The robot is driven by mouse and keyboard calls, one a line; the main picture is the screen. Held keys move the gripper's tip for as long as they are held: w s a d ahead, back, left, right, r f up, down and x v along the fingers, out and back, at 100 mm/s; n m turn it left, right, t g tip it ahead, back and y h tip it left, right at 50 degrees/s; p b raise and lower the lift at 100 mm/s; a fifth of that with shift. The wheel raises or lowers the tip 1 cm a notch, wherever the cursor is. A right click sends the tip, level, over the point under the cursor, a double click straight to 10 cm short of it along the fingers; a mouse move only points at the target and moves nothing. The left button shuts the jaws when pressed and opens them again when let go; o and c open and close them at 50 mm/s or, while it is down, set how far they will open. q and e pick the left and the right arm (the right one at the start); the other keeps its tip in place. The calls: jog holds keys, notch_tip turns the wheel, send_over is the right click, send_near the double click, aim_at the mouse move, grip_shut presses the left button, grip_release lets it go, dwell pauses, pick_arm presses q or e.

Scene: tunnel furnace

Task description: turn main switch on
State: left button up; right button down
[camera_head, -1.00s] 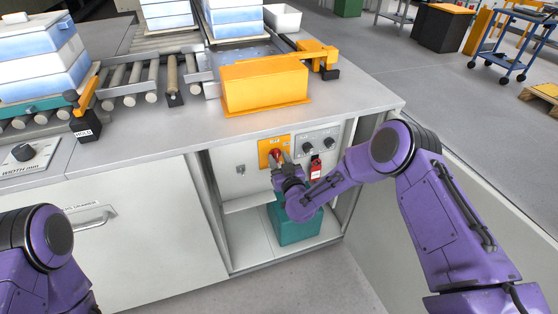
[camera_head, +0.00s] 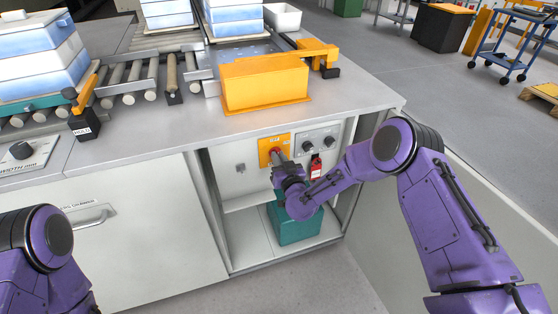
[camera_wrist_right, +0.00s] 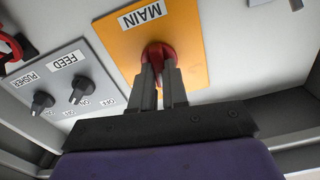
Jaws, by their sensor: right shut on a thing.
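The main switch is a red rotary handle (camera_wrist_right: 158,56) on a yellow plate (camera_wrist_right: 196,40) labelled MAIN in the right wrist view. In the head view its yellow plate (camera_head: 265,147) is on the back panel inside the open cabinet. My right gripper (camera_wrist_right: 160,72) is shut on the red handle, its two grey fingers on either side of it and hiding part of it. In the head view my right gripper (camera_head: 279,164) reaches into the cabinet and covers part of the switch. My left gripper is out of view; only my left arm shows at lower left.
Right of the main switch, a grey plate (camera_head: 318,140) carries two black knobs, labelled FEED and PUSHER in the wrist view. A red tag (camera_head: 316,167) hangs below. A teal box (camera_head: 297,228) stands on the cabinet floor. Cabinet walls bound the opening at both sides.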

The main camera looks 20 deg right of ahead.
jog(key=shift+d+f+m+b, duration=0.15)
jog(key=shift+m+b, duration=0.9)
jog(key=shift+m, duration=1.45)
jog(key=shift+d+f+m+b, duration=0.1)
jog(key=shift+m+b, duration=0.95)
jog(key=shift+m, duration=1.45)
jog(key=shift+r, duration=0.1)
jog(key=c, duration=1.1)
grip_release()
jog(key=shift+c, duration=0.2)
jog(key=s, duration=1)
jog(key=shift+s+d, duration=0.2)
jog(key=shift+s, duration=0.1)
